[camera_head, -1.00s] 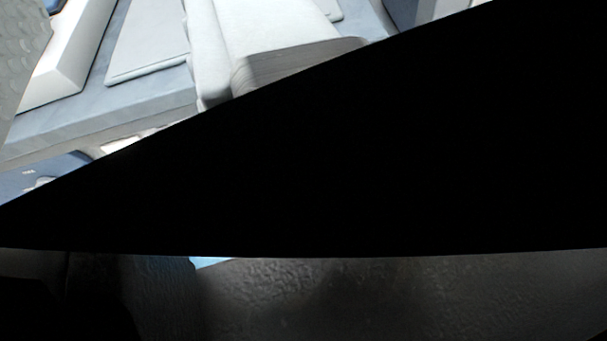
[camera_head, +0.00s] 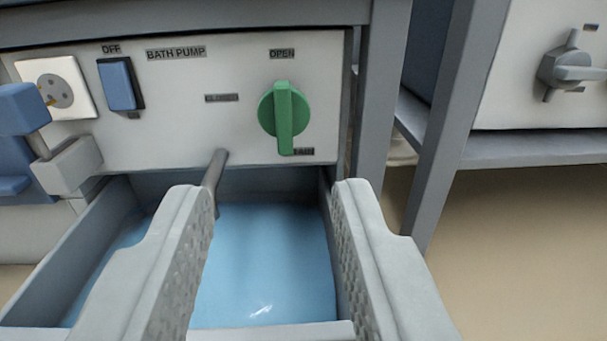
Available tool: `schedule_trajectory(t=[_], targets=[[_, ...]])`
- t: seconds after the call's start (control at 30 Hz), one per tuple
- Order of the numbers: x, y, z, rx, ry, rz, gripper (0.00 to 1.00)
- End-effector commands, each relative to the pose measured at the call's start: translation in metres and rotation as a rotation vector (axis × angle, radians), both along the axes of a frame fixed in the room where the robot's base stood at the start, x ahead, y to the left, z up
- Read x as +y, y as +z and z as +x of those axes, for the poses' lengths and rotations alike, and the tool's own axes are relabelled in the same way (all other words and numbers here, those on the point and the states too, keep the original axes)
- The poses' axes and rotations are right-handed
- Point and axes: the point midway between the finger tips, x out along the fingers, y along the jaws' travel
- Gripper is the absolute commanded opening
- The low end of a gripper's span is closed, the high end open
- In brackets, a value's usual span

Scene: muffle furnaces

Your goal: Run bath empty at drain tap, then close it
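A green tap knob (camera_head: 286,117) is on the white panel (camera_head: 190,135). Its bar stands upright, with the top end under the "OPEN" label; a blurred label lies to its left and a partly hidden one at its lower end. A thin grey spout (camera_head: 214,168) comes out of the panel over a grey basin (camera_head: 65,250) holding blue liquid (camera_head: 265,255). My gripper (camera_head: 272,188) is open and empty, with its two ribbed fingers apart in front of the basin and below the knob, not touching the knob.
A blue rocker switch (camera_head: 121,85) marked "OFF" and "BATH PUMP" sits left on the panel, beside a socket (camera_head: 58,90) with a blue and grey plug-like part (camera_head: 70,165) before it. Grey frame posts (camera_head: 440,130) and a second panel with a grey knob (camera_head: 565,65) stand right. Tan floor is clear at lower right.

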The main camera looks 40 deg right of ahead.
Motion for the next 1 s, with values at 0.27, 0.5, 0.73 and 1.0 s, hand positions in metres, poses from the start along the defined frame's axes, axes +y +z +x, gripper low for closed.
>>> schedule_trajectory(t=[0.27, 0.5, 0.73, 1.0], targets=[[-0.004, -0.015, -0.006, 0.002, -0.009, -0.017, 0.35], [-0.022, -0.015, 0.020, 0.000, -0.009, -0.017, 0.35], [-0.045, -0.015, 0.054, 0.000, -0.009, -0.017, 0.35], [-0.072, -0.015, 0.093, 0.001, -0.009, -0.016, 0.35]])
